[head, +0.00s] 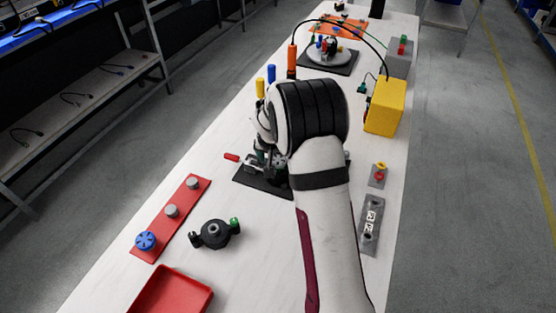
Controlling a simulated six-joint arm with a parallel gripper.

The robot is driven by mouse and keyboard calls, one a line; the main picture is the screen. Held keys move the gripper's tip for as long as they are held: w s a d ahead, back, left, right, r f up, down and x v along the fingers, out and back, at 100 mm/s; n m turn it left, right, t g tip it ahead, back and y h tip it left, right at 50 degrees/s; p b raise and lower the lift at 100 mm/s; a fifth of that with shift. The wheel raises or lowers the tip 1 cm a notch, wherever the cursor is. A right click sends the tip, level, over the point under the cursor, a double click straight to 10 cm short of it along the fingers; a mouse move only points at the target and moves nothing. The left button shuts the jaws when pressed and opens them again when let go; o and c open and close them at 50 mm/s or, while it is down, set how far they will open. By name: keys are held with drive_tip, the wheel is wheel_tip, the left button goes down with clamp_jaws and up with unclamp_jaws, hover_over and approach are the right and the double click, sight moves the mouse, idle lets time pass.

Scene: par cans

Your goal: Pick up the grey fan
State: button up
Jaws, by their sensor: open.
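A red strip (158,234) lies on the white table at the left front. It carries a blue fan-like wheel (145,240) at its near end and two small round grey pieces, a middle one (172,211) and a far one (193,183). They are too small to tell whether either is the grey fan. My gripper (268,163) is mostly hidden by my wrist. It is over a black base plate (250,184) bearing a dark device with a red handle (231,157), right of the red strip. Its fingertips are not clear, and I see nothing held.
A black round part with a green knob (218,234) and a red tray (170,295) are in front. A yellow box (385,106) and grey plates (370,222) line the right side. Upright coloured handles (260,88) and a turntable (328,55) stand farther back.

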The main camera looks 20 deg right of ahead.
sight(277, 162)
drive_tip(key=c, duration=1.4)
drive_tip(key=shift+r, duration=0.65)
wheel_tip(277, 162, up, 3)
drive_tip(key=shift+r, duration=0.1)
drive_tip(key=shift+s+d+r, duration=1.4)
drive_tip(key=shift+r, duration=0.2)
drive_tip(key=shift+s+d+r, duration=1.35)
drive_tip(key=shift+r, duration=0.25)
drive_tip(key=shift+s+d+r, duration=1.4)
drive_tip(key=shift+r, duration=0.2)
